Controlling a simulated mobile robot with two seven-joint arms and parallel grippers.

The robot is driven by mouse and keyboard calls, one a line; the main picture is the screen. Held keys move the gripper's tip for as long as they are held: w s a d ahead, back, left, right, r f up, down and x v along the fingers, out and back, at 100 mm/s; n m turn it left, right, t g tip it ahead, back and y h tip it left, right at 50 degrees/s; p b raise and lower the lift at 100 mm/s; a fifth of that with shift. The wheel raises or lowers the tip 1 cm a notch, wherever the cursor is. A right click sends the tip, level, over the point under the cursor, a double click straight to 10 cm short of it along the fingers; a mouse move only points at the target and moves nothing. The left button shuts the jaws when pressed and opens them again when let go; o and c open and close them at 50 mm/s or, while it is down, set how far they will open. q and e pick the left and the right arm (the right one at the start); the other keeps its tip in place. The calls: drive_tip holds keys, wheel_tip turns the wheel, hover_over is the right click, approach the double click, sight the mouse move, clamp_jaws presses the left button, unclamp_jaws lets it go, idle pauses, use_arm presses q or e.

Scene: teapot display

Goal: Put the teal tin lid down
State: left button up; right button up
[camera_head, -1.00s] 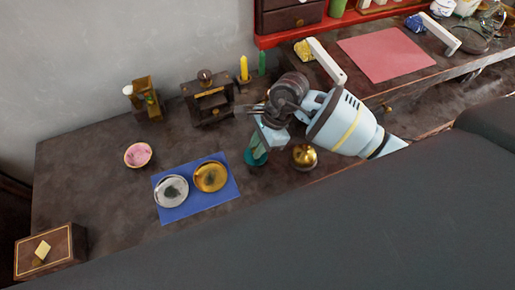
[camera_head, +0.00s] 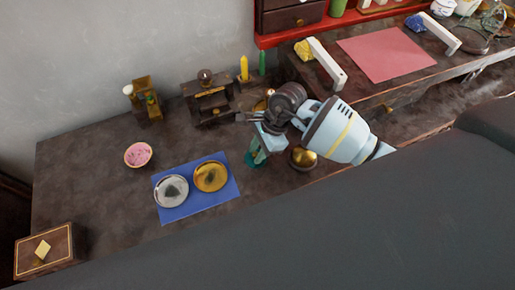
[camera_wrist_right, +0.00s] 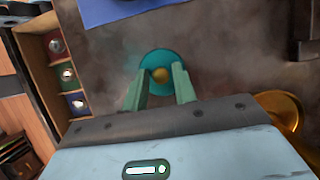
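The teal tin lid (camera_wrist_right: 152,57) is a round disc with a small gold knob, below my right gripper (camera_wrist_right: 160,70) in the right wrist view. The right gripper (camera_head: 257,153) points down over the table in the head view. Only a teal edge of the lid (camera_head: 250,161) shows there, right of the blue mat. Whether the fingertips touch the lid cannot be told. My left gripper is not in view.
The blue mat (camera_head: 196,208) holds a silver dish (camera_head: 172,190) and a gold dish (camera_head: 211,176). A round brass object (camera_head: 303,158) stands close right of the gripper. A pink-filled bowl (camera_head: 138,154) and a wooden box (camera_head: 50,250) are further left. Bare table lies behind the mat.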

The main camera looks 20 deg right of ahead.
drive_tip(key=shift+o, duration=1)
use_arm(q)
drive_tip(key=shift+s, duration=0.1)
use_arm(e)
drive_tip(key=shift+r, duration=0.2)
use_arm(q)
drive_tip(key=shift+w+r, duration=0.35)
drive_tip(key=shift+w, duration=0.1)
use_arm(e)
drive_tip(key=v, duration=1.2)
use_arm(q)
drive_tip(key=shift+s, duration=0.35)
use_arm(e)
drive_tip(key=shift+f, duration=0.1)
